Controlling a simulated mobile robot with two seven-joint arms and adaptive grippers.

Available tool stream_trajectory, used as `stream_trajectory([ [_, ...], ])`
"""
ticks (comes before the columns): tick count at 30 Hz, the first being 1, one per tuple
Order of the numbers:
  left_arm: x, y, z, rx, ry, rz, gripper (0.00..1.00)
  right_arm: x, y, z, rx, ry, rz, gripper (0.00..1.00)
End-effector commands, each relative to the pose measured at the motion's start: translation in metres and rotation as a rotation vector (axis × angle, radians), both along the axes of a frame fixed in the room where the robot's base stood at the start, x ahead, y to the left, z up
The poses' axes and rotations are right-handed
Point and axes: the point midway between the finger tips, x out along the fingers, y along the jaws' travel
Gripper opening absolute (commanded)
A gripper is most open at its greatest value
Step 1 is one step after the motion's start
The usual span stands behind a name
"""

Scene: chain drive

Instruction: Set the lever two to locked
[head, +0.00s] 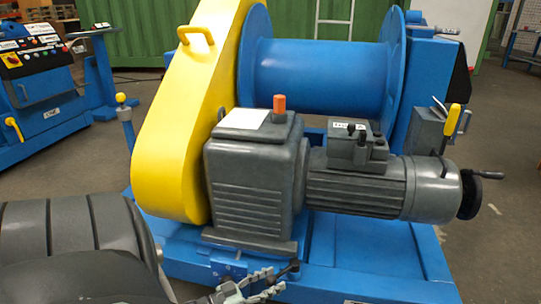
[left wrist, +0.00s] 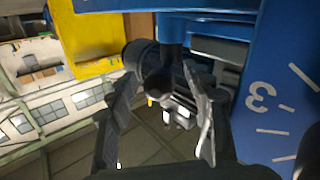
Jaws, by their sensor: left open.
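My left gripper (head: 262,280) is low in front of the blue base, below the grey gearbox. In the left wrist view its two fingers (left wrist: 160,100) are apart. A dark rounded lever-like part (left wrist: 156,78) shows between and beyond them; I cannot tell whether they touch it. In the head view a small black knob (head: 290,268) is by the fingertips. Other levers are a yellow-handled one (head: 451,122) on the grey box at right and a yellow-knobbed one (head: 121,99) left of the yellow guard. I see no label naming lever two. My right gripper is not in view.
The yellow chain guard (head: 168,145), blue drum (head: 318,68), grey gearbox (head: 245,180) and motor (head: 355,190) fill the middle. A control console (head: 38,75) stands at left.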

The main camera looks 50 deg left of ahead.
Motion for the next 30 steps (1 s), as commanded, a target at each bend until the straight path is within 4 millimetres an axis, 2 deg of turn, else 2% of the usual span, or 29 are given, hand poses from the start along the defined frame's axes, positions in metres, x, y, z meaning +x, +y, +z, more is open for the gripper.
stream_trajectory([
  [5,-0.004,0.001,0.0,0.0,0.0,0.0,0.51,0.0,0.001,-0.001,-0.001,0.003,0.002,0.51],
  [8,-0.017,0.003,-0.001,0.0,0.002,0.0,0.51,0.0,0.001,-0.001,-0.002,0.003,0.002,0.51],
  [15,-0.067,0.011,-0.001,0.0,0.003,0.0,0.51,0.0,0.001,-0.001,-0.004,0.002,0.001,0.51],
  [21,-0.102,0.016,0.0,0.0,0.002,0.001,0.51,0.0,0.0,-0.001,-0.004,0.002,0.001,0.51],
  [25,-0.114,0.018,0.0,0.0,0.0,0.001,0.51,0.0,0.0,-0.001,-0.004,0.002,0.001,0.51],
  [30,-0.119,0.019,0.0,0.0,-0.001,0.0,0.51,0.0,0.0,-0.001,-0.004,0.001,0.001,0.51],
])
